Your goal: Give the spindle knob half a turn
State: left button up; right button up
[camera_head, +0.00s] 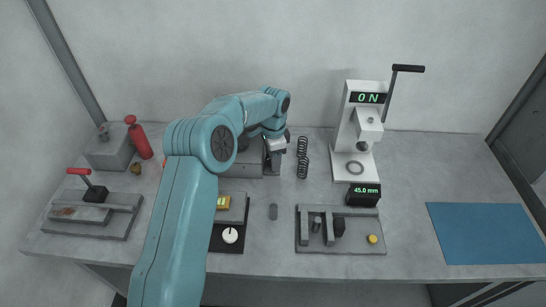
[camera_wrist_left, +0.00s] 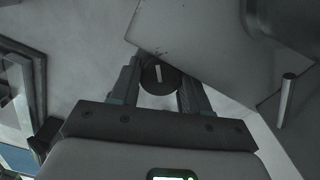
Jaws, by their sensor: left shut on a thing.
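The spindle knob (camera_wrist_left: 160,80) is a dark round knob with a pale line across its face, in the wrist view. The line points nearly straight up and down there. My left gripper (camera_wrist_left: 159,84) has one finger on each side of the knob and is shut on it. In the head view my left gripper (camera_head: 276,145) is at the right end of a grey machine (camera_head: 256,168) at the back of the table. The knob is hidden there by the gripper and arm. My right gripper is in neither view.
A white press (camera_head: 352,130) reading "0 N" stands further right. A display (camera_head: 364,195) reads "45.0 mm". A fixture tray (camera_head: 345,246) is in front. A blue mat (camera_head: 484,233) lies bare at right.

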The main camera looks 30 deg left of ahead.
pick_arm(q)
jog(key=shift+w+r, duration=0.1)
jog(key=shift+r, duration=0.05)
jog(key=o, duration=1)
jog(key=shift+d, duration=0.1)
